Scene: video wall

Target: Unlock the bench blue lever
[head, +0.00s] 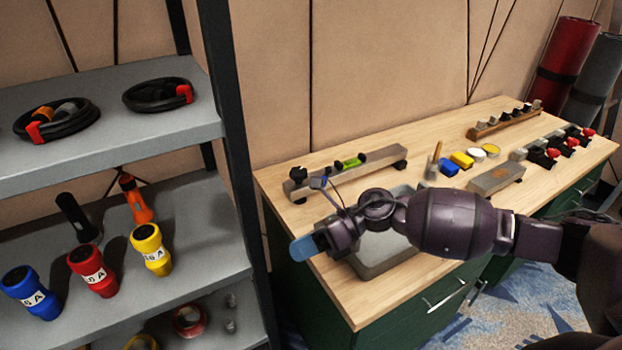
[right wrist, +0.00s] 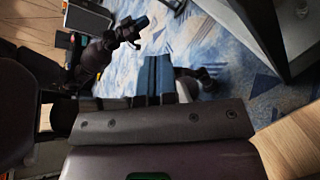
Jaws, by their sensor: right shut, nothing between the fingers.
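A small blue piece (head: 318,183) on a thin dark stem shows at the bench's left end, just behind my right arm; it looks like the blue lever, but its base is hidden. My right gripper (head: 303,250) has blue fingertips, is shut and empty, and points left near the bench's front-left edge. It is apart from the blue piece, nearer the camera. Its blue fingers (right wrist: 157,78) also show in the right wrist view, over the patterned floor. A dark arm with a blue tip (right wrist: 140,22), apparently my left gripper, is there too; its jaws are too small to read.
The wooden bench (head: 440,130) carries a rail with a green level (head: 350,162), a grey tray (head: 385,252) partly under my arm, a grey block (head: 496,178) and several small coloured items. A grey shelf (head: 210,225) with torches stands close on the left; its dark post is near my gripper.

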